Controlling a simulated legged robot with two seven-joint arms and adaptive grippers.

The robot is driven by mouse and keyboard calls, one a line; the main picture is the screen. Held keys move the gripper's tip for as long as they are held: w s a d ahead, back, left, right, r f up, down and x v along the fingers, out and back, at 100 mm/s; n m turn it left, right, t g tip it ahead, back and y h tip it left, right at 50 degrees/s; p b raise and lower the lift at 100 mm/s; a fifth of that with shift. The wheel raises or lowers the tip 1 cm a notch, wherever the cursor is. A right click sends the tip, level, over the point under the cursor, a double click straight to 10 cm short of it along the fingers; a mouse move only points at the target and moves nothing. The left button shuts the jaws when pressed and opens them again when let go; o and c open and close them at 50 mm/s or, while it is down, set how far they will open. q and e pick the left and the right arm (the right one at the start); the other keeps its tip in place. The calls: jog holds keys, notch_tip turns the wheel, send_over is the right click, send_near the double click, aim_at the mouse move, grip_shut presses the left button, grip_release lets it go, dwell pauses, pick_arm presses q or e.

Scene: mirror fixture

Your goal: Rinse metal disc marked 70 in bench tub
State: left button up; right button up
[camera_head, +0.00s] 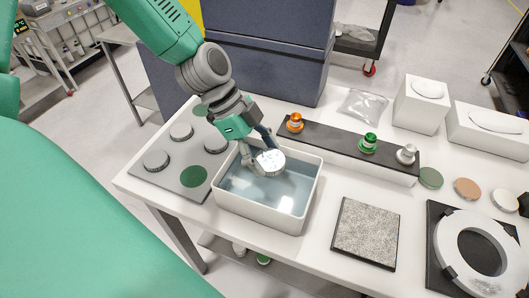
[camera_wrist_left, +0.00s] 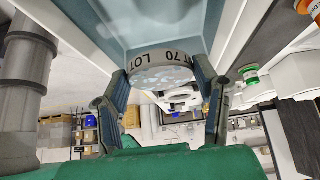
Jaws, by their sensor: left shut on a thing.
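The metal disc marked 70 (camera_head: 270,161) is held between the fingers of my left gripper (camera_head: 261,156). The tub holds bluish clear water (camera_head: 268,190). I cannot tell whether the disc touches the water. My right gripper is not in view.
Left of the tub, a grey plate (camera_head: 158,182) carries several metal discs and green round spots. To the right lie a speckled pad (camera_head: 366,232) and a white ring (camera_head: 443,240) in a black fixture.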

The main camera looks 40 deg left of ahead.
pick_arm(q)
jog(key=shift+r, duration=0.15)
notch_tip(320, 180, up, 4)
jog(key=p, duration=0.3)
jog(key=shift+p, duration=0.4)
